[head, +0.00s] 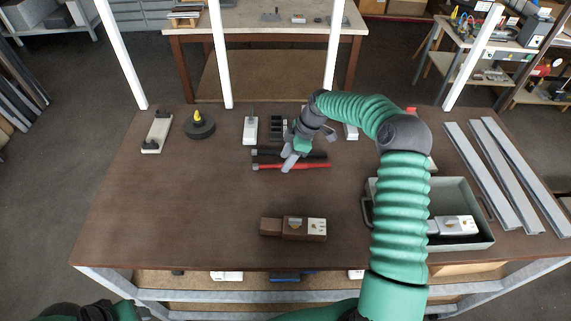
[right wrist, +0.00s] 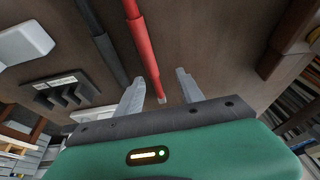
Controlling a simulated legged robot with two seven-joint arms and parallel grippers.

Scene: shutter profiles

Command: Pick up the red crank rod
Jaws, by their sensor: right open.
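The red crank rod (head: 312,167) lies on the brown workbench (head: 200,205), in front of a black rod (head: 318,154) lying roughly parallel to it. My right gripper (head: 287,162) is over the left part of the rods, pointing down, and hides some of them. In the right wrist view, my right gripper (right wrist: 160,77) is open, and the red rod (right wrist: 143,35) runs between its two fingers in the picture. I cannot tell whether the fingers reach down around it. The black rod (right wrist: 102,40) is beside the left finger. My left gripper is not in view.
A brown block with a white end (head: 305,229) lies nearer the front edge. A grey bin (head: 470,240) is at the right, partly behind my right arm. Metal profiles (head: 490,175) lie at the far right. The bench's left front is clear.

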